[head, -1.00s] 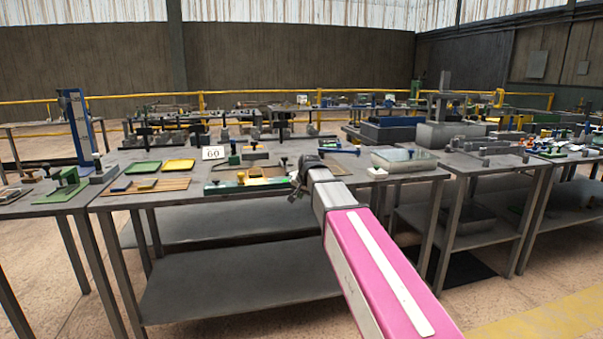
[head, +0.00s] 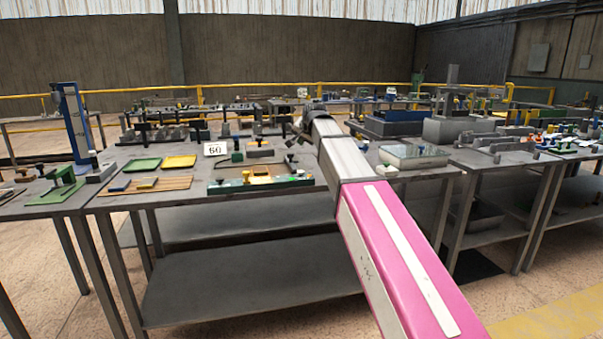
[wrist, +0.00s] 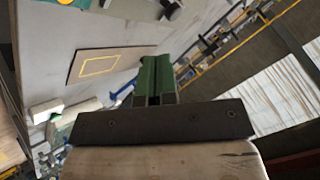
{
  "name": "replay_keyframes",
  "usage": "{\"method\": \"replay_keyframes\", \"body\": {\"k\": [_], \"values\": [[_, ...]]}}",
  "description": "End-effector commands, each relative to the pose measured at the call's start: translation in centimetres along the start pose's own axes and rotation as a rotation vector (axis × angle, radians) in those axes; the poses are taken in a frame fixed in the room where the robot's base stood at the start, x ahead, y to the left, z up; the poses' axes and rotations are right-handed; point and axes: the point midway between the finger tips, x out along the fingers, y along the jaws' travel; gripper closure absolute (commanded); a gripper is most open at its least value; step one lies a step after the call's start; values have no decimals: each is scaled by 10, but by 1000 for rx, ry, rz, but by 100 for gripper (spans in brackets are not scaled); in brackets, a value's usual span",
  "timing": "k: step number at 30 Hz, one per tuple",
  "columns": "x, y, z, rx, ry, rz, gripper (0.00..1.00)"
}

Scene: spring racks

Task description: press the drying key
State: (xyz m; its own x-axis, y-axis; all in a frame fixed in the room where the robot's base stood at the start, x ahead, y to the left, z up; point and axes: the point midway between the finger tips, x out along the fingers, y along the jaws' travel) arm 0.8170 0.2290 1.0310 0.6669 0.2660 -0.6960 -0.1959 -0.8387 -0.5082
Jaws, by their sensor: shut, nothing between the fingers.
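My gripper (wrist: 156,80) shows in the wrist view with its green fingers together and nothing between them. In the head view the end of my arm is above the back part of the middle table, and the fingers are too small to make out. I cannot tell which thing is the drying key. A green fixture with yellow parts (head: 262,181) sits near the table's front edge in the head view.
The middle table (head: 222,200) also holds a green tray (head: 142,164), a yellow tray (head: 179,161), a white number card (head: 215,149) and a glass-topped box (head: 413,156). A blue upright stand (head: 75,120) is at the left. My arm covers part of the table.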

Motion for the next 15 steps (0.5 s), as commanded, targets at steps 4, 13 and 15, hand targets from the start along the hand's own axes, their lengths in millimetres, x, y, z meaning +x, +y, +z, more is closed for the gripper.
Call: {"method": "replay_keyframes", "body": {"k": [4,13,15], "values": [[2,2,2,0,0,1,100],[22,17,17,-1,-1,1,100],[28,22,22,-1,-2,1,100]]}}
